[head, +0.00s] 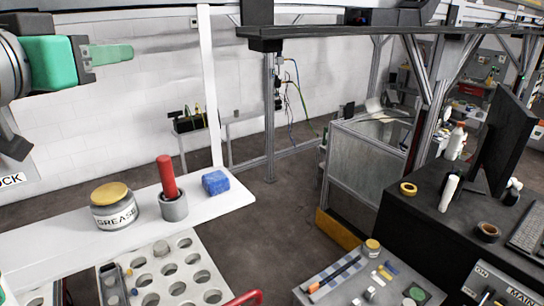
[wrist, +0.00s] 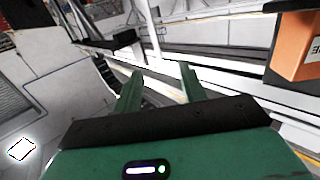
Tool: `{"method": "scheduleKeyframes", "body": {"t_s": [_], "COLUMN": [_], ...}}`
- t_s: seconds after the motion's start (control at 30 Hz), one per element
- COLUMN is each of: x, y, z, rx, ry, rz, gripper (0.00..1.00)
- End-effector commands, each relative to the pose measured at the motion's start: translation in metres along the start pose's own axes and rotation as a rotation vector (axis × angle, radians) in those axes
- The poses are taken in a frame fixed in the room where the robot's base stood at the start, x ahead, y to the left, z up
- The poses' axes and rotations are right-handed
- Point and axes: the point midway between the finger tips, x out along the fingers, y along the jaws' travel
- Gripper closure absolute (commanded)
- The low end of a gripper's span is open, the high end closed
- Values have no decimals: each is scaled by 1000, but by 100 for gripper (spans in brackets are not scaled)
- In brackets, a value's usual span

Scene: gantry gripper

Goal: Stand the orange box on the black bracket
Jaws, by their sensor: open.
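My gripper (wrist: 157,80) is open and empty in the wrist view, with its two green fingers apart. In the head view my gripper (head: 128,52) is at the upper left, its fingers pointing right, above the white shelf. An orange box (wrist: 290,48) with dark lettering is at the upper right of the wrist view, cut off by the picture edge and apart from the fingers. A dark piece overlaps its top. A black ledge-like piece (wrist: 122,40), possibly the bracket, is at the upper left beyond the fingers. I cannot make out the orange box in the head view.
The white shelf (head: 60,243) holds a grease jar (head: 113,212), a grey cup (head: 173,207) with a red stick, and a blue block (head: 215,182). Below is a white rack (head: 215,270) with round holes. A dark desk (head: 425,215) with a monitor (head: 505,140) is at right.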

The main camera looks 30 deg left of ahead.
Motion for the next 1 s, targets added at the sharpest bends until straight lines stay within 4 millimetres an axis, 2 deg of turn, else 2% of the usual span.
{"method": "scheduleKeyframes", "body": {"t_s": [0.03, 0.07, 0.1, 0.13, 0.2, 0.27, 0.3, 0.33, 0.43, 0.53, 0.83, 1.0], "x": [23, 31, 35, 33, 13, -14, -34, -49, -88, -107, -109, -112], "y": [57, 89, 134, 168, 238, 285, 310, 324, 353, 364, 364, 363], "z": [18, 26, 37, 45, 60, 70, 76, 78, 84, 86, 85, 40], "rx": [-2, -4, -9, -14, -25, -37, -45, -49, -60, -66, -66, -52], "ry": [74, 124, 194, 247, 368, 460, 512, 547, 633, 671, 677, 678], "rz": [40, 53, 73, 87, 118, 140, 152, 159, 176, 183, 183, 174], "gripper": [59, 59, 59, 59, 59, 59, 59, 59, 59, 59, 59, 59]}}
